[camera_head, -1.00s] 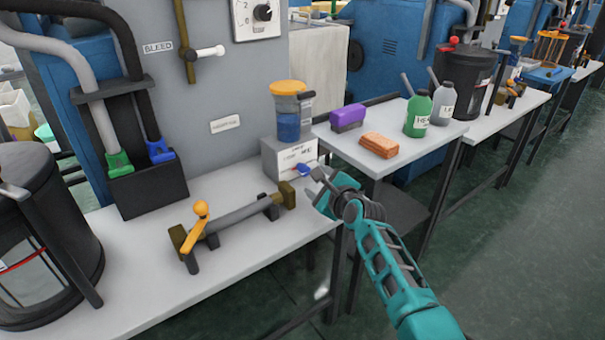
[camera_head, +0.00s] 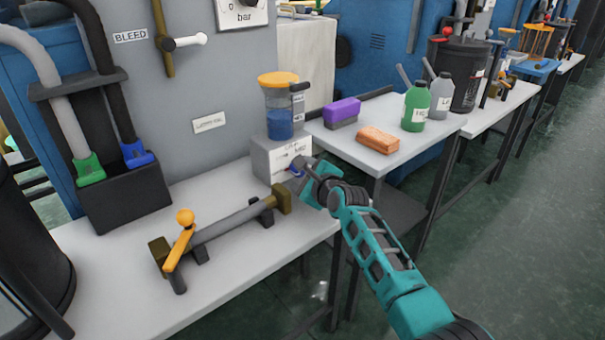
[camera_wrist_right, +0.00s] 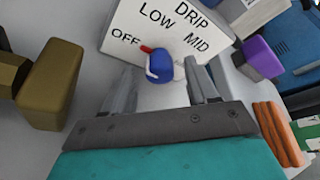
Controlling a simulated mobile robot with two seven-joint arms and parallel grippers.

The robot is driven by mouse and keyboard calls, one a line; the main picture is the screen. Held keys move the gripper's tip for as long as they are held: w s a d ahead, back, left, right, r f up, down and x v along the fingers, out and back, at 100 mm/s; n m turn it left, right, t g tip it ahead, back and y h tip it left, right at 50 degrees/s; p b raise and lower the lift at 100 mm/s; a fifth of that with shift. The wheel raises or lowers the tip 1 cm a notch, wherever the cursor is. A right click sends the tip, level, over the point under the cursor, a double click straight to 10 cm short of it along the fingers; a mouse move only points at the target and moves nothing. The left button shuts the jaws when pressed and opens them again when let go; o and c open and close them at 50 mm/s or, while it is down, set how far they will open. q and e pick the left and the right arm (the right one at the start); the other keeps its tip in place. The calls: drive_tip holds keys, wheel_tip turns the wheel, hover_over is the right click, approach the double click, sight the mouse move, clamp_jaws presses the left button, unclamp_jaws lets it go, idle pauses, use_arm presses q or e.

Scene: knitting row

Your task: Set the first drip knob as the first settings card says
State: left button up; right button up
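The first drip knob is a blue knob (camera_head: 297,169) on the front of a grey box (camera_head: 268,160) below a yellow-lidded jar of blue liquid (camera_head: 279,118). In the right wrist view the knob (camera_wrist_right: 161,66) has a red pointer aimed up-left toward OFF on a white face marked DRIP, OFF, LOW and MID. My right gripper (camera_head: 306,178) is at the box's front. Its fingers (camera_wrist_right: 163,92) are apart on either side of the knob; whether they touch it I cannot tell. I cannot make out a settings card. My left gripper is not in view.
A brown-ended bar with an orange handle (camera_head: 180,240) lies on the near bench. A purple block (camera_head: 342,110), an orange stack (camera_head: 378,139) and green (camera_head: 416,108) and grey bottles (camera_head: 441,97) stand on the table to the right. A small label (camera_head: 209,123) is on the panel.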

drive_tip(key=c, duration=1)
drive_tip(key=shift+r+m+p, duration=0.2)
drive_tip(key=shift+m+p, duration=0.3)
drive_tip(key=shift+p, duration=0.25)
drive_tip(key=shift+m+g+y+p, duration=0.4)
drive_tip(key=shift+m+p, duration=0.1)
drive_tip(key=shift+p, duration=0.1)
drive_tip(key=shift+w+d+m+g+y+p, duration=0.1)
drive_tip(key=shift+m+g+y+p, duration=0.25)
drive_tip(key=shift+m+p, duration=0.4)
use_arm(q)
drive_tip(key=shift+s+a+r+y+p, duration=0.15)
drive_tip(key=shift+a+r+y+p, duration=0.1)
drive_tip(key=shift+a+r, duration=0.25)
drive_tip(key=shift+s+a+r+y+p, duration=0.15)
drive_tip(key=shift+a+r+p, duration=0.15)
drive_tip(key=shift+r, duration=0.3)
use_arm(e)
drive_tip(key=shift+m+g+y, duration=0.35)
drive_tip(key=shift+m+g, duration=0.1)
drive_tip(key=shift+m, duration=0.3)
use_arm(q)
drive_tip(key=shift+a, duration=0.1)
use_arm(e)
drive_tip(key=shift+f, duration=0.1)
drive_tip(key=o, duration=1)
drive_tip(key=shift+d, duration=0.1)
